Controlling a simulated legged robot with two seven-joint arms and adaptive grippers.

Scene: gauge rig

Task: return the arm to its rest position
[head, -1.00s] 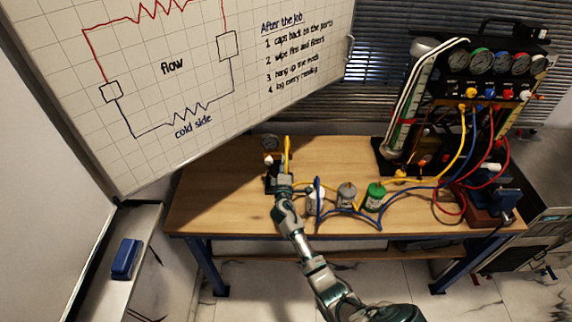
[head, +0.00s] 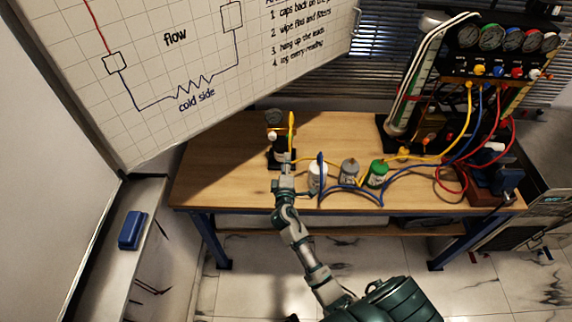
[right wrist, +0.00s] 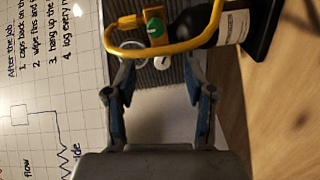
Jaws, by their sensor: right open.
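My right arm (head: 308,258) reaches from the bottom of the head view up to the left part of the wooden bench. My right gripper (head: 283,168) is just in front of a small dark gauge device (head: 279,148) with a yellow hose. In the right wrist view the right gripper (right wrist: 158,95) has its two fingers apart with nothing between them. The dark bottle-shaped body (right wrist: 215,22) with a white label and the yellow loop (right wrist: 125,35) lie beyond the fingertips. My left gripper is not in view.
White (head: 317,178), grey (head: 349,171) and green (head: 377,173) canisters stand right of the gripper, among blue and yellow hoses. A gauge panel (head: 495,70) with hoses stands at the right. A whiteboard (head: 200,60) slants behind the bench. The bench's left front is clear.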

